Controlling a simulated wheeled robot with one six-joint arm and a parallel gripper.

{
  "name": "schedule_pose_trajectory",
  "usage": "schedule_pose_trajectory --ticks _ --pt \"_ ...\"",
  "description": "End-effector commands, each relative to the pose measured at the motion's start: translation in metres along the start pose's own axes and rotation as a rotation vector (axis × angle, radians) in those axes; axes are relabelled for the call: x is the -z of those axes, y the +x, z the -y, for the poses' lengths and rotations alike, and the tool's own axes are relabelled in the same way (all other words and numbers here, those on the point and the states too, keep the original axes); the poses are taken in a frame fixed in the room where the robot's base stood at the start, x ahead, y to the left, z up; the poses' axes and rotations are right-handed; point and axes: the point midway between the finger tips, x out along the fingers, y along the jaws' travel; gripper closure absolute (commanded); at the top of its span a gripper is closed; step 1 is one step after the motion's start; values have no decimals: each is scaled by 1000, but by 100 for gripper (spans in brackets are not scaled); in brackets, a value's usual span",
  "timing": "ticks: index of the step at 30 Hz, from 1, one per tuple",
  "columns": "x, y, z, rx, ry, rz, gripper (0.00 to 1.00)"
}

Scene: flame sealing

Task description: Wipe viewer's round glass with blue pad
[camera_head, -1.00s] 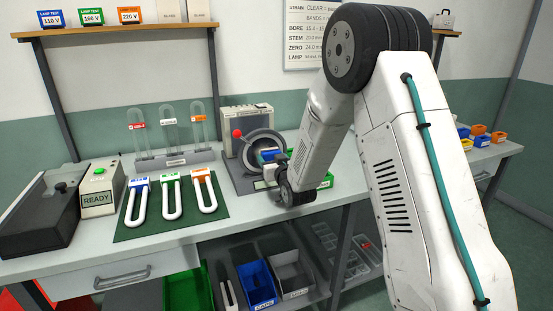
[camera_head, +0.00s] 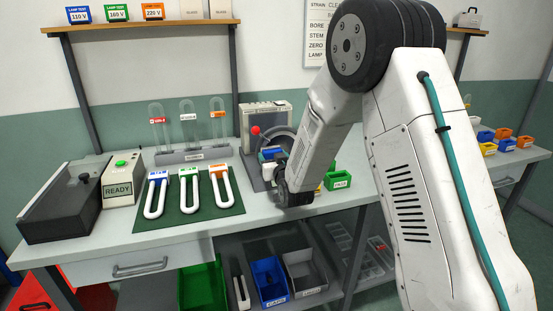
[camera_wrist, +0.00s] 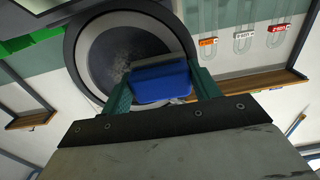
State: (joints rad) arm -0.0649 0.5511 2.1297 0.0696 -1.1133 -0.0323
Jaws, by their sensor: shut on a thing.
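The viewer (camera_head: 262,122) is a grey box on the bench with a red knob and a dark-rimmed round glass (camera_wrist: 108,50) on its front. Pale specks and a smudge show on the glass in the wrist view. My gripper (camera_head: 273,166) is shut on the blue pad (camera_wrist: 160,82), which sits between its two green fingers. The pad overlaps the glass toward its lower right in the wrist view. I cannot tell whether it touches the glass. In the head view the blue pad (camera_head: 271,154) and my gripper hide part of the glass.
Left on the bench are the READY box (camera_head: 122,180), a green mat (camera_head: 222,207) with three U-shaped tubes, and a rack (camera_head: 195,156) of upright tubes. A green bin (camera_head: 340,182) stands right of my gripper. More bins sit on the lower shelf.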

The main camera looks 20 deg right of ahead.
Motion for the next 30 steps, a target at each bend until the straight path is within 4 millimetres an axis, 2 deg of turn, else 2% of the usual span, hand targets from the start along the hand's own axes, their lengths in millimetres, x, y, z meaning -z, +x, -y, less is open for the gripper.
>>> schedule_pose_trajectory --ticks 7,18,25,30 --pt "5 -1 -6 -3 0 1 57" --pt "4 1 -37 -3 1 2 57" --pt "4 1 -44 -3 0 1 57" --pt "5 0 -59 -5 0 1 57"
